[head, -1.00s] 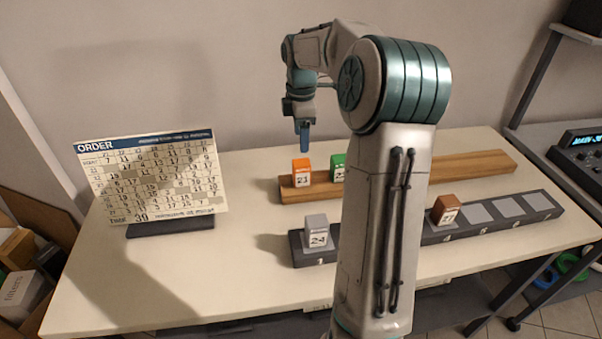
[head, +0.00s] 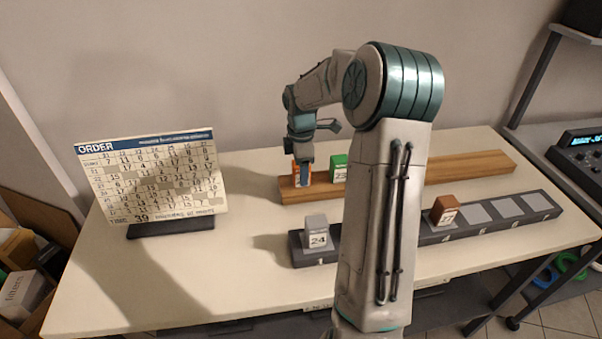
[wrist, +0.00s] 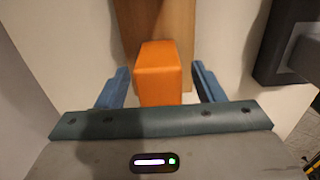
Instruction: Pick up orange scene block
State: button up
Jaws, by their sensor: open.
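The orange block (wrist: 158,72) stands near the left end of the wooden rail (head: 470,165). In the head view the orange block (head: 296,172) is mostly hidden behind my gripper (head: 304,177). In the wrist view my gripper (wrist: 160,88) is open, with one blue finger on each side of the block. A gap shows between each finger and the block, so I see no contact.
A green block (head: 338,168) stands on the rail just right of the orange one. In front lies a dark slotted rail (head: 435,236) with a grey block (head: 317,234) and a brown block (head: 444,210). An order board (head: 150,180) stands at left. The table's front left is clear.

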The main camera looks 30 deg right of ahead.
jog(key=c, duration=1.1)
